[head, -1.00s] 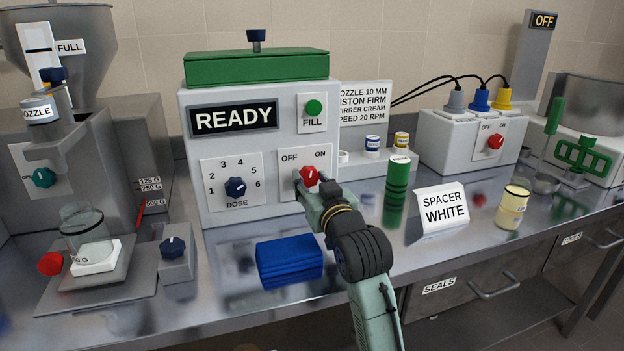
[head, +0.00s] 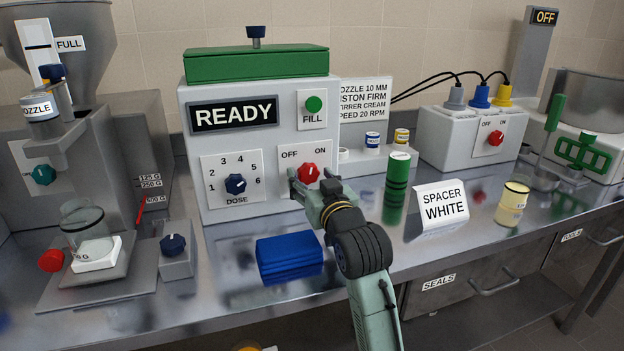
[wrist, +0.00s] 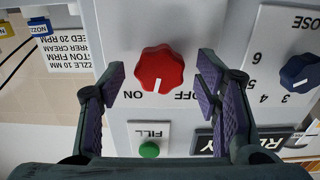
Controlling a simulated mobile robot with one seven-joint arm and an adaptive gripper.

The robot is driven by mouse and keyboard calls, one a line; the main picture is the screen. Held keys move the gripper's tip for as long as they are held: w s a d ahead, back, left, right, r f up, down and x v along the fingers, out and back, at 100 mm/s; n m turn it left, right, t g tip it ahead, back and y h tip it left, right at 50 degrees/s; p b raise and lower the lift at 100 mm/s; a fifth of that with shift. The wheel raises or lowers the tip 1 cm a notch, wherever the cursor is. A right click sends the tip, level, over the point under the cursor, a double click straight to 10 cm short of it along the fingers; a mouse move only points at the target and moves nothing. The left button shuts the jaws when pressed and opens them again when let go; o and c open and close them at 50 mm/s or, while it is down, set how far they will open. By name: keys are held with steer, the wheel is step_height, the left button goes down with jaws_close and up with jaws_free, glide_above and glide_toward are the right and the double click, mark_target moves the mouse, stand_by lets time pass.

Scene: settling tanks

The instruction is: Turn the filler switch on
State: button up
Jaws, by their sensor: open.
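The filler switch is a red knob (head: 308,173) on the front of the white filler box (head: 245,140), below the FILL button. OFF is printed at its upper left and ON at its upper right in the head view. In the wrist view, which is upside down, the knob (wrist: 160,70) shows fully, and its white mark points between the two words, slightly toward ON. My gripper (head: 313,186) is open in front of the knob. Its fingers (wrist: 161,82) stand to either side, apart from the knob, with nothing between them.
The filler display (head: 234,116) reads READY. A blue dose knob (head: 235,185) is left of the switch. A folded blue cloth (head: 289,259) lies below my gripper. A green cylinder (head: 397,169) and a SPACER WHITE card (head: 441,205) stand to the right. Another red switch (head: 495,138) is farther right.

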steer(key=shift+s, duration=0.1)
steer(key=v, duration=1.1)
steer(key=shift+s+d, duration=0.2)
steer(key=shift+s, duration=0.15)
steer(key=w+a+n+p, duration=0.1)
steer(key=w+p, duration=0.1)
steer(key=w, duration=0.2)
steer(key=w+a+n+p, duration=0.1)
steer(key=w+n+p, duration=0.1)
steer(key=w, duration=0.2)
steer(key=w+a+n+p, duration=0.2)
steer(key=w, duration=0.2)
steer(key=shift+w+f, duration=0.1)
steer(key=shift+w, duration=0.05)
